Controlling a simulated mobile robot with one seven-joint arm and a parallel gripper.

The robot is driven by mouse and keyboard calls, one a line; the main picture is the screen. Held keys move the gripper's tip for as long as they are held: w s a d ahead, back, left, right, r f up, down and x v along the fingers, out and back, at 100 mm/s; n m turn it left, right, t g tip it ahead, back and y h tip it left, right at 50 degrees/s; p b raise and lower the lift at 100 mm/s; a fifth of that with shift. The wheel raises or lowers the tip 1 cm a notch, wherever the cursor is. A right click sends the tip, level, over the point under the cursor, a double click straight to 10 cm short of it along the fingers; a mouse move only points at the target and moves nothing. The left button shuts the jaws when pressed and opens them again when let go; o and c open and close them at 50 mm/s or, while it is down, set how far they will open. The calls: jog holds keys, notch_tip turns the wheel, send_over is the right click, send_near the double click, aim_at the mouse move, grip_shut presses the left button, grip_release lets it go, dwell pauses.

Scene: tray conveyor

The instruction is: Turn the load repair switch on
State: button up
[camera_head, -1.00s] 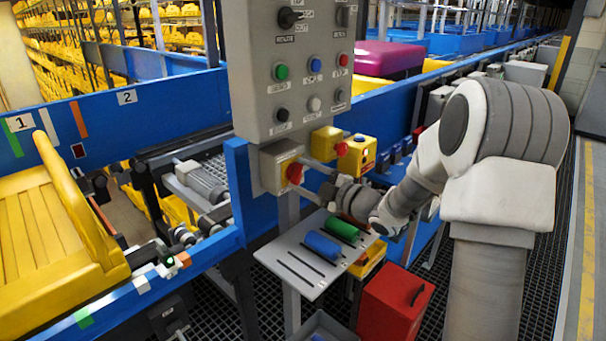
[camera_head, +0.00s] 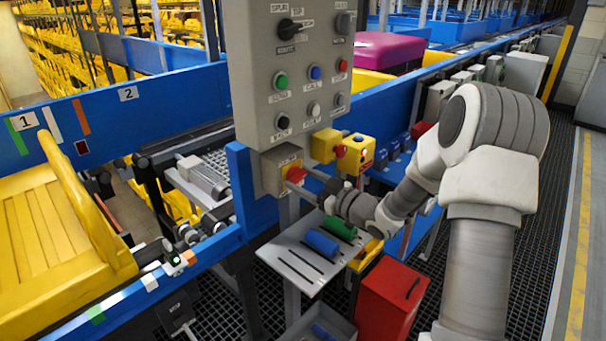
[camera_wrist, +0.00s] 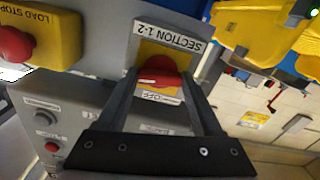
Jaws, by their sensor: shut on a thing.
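A red rotary switch (camera_head: 296,174) sits on a yellow plate on a grey box below the control panel. It also shows in the wrist view (camera_wrist: 160,72), under a label reading "SECTION 1-2" and beside the word "OFF". My gripper (camera_head: 312,181) reaches it from the right. In the wrist view my gripper (camera_wrist: 163,84) has its two fingers on either side of the red handle, shut on it. No label reading load repair is legible. The grey control panel (camera_head: 303,50) above carries several buttons and black selector knobs.
A yellow box with a red button (camera_wrist: 15,44), marked "LOAD STOP", is close beside the switch. Yellow boxes (camera_head: 354,152) stand behind my wrist. Below are a grey shelf with blue and green cylinders (camera_head: 320,244) and a red box (camera_head: 391,300). A yellow tray (camera_head: 45,225) is left.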

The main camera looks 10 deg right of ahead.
jog(key=shift+m+p, duration=0.55)
jog(key=shift+m, duration=0.55)
jog(key=o, duration=1.4)
jog(key=shift+c, duration=0.2)
jog(key=v, duration=1.7)
jog(key=shift+s+d+p, duration=0.15)
jog(key=shift+s+p, duration=0.05)
jog(key=shift+p, duration=0.1)
jog(key=shift+w, duration=0.1)
